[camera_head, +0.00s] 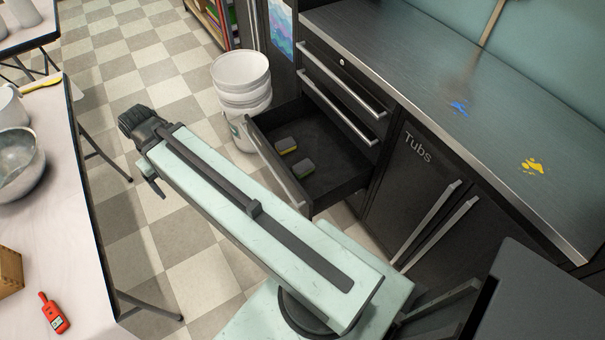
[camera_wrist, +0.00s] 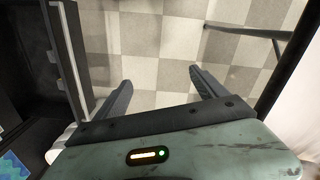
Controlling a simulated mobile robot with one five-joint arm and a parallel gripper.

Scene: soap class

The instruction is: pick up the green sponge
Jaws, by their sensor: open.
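No sponge can be made out in the wrist view.
The drawer front (camera_head: 276,165) stands pulled out beside stacked white buckets (camera_head: 242,85). A white table (camera_head: 50,200) with a bowl (camera_head: 18,165) and a red tool (camera_head: 53,313) is at left. A steel counter (camera_head: 450,90) is at right.

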